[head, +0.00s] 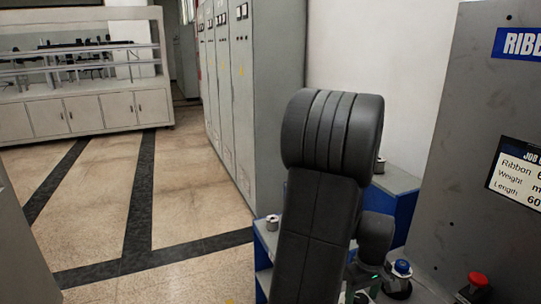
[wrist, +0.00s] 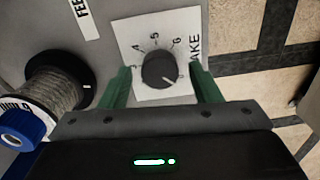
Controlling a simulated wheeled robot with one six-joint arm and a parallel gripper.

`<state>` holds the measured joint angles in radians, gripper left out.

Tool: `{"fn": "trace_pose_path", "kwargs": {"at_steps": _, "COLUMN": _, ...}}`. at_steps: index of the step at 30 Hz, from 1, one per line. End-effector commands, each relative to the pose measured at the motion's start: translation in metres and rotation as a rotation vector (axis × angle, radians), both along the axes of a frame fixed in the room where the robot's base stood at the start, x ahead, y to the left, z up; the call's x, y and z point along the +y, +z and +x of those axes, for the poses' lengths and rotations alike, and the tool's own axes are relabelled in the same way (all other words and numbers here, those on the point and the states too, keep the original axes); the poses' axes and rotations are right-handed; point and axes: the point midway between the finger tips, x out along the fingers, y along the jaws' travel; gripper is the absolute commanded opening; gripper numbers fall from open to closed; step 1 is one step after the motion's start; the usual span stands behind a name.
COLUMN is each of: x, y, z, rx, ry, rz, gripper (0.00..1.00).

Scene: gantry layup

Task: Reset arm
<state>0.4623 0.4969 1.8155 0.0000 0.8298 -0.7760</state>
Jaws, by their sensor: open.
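My gripper (wrist: 160,88) shows in the wrist view with two green fingers spread apart and nothing between them that it holds. Beyond the fingers is a black dial knob (wrist: 159,69) on a white numbered plate (wrist: 128,32), on a grey panel. I cannot tell how far the fingers are from the knob. In the head view my dark arm stands in the middle right and hides most of the gripper.
A spool (wrist: 58,82) and a blue knob (wrist: 18,128) are at the left in the wrist view. Grey cabinets (head: 232,90) stand behind; floor (head: 185,185) at left is clear.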

Motion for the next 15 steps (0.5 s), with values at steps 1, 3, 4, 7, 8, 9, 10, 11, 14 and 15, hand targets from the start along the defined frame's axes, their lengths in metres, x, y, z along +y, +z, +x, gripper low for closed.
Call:
{"fn": "trace_pose_path", "kwargs": {"at_steps": 1, "x": 0.0, "y": 0.0004, "z": -0.0001, "rx": 0.0, "ry": -0.036, "rz": 0.0, "gripper": 0.57}}
{"fn": "trace_pose_path", "kwargs": {"at_steps": 3, "x": -0.0001, "y": 0.0005, "z": -0.0001, "rx": 0.0, "ry": -0.091, "rz": 0.0, "gripper": 0.57}}
{"fn": "trace_pose_path", "kwargs": {"at_steps": 4, "x": -0.0001, "y": 0.0005, "z": -0.0001, "rx": 0.0, "ry": -0.115, "rz": 0.0, "gripper": 0.57}}
{"fn": "trace_pose_path", "kwargs": {"at_steps": 7, "x": -0.0003, "y": 0.0005, "z": 0.0, "rx": 0.0, "ry": -0.195, "rz": 0.0, "gripper": 0.57}}
{"fn": "trace_pose_path", "kwargs": {"at_steps": 8, "x": -0.0003, "y": 0.0006, "z": 0.0, "rx": 0.0, "ry": -0.219, "rz": 0.0, "gripper": 0.57}}
{"fn": "trace_pose_path", "kwargs": {"at_steps": 9, "x": -0.0004, "y": 0.0006, "z": 0.0, "rx": 0.0, "ry": -0.251, "rz": 0.0, "gripper": 0.57}}
{"fn": "trace_pose_path", "kwargs": {"at_steps": 10, "x": -0.0004, "y": 0.0006, "z": 0.0, "rx": 0.0, "ry": -0.274, "rz": 0.0, "gripper": 0.57}}
{"fn": "trace_pose_path", "kwargs": {"at_steps": 11, "x": -0.0005, "y": 0.0006, "z": 0.0001, "rx": 0.0, "ry": -0.299, "rz": 0.0, "gripper": 0.57}}
{"fn": "trace_pose_path", "kwargs": {"at_steps": 14, "x": -0.0006, "y": 0.0007, "z": 0.0001, "rx": -0.001, "ry": -0.378, "rz": 0.0, "gripper": 0.57}}
{"fn": "trace_pose_path", "kwargs": {"at_steps": 15, "x": -0.0006, "y": 0.0008, "z": 0.0001, "rx": -0.001, "ry": -0.41, "rz": 0.0, "gripper": 0.57}}
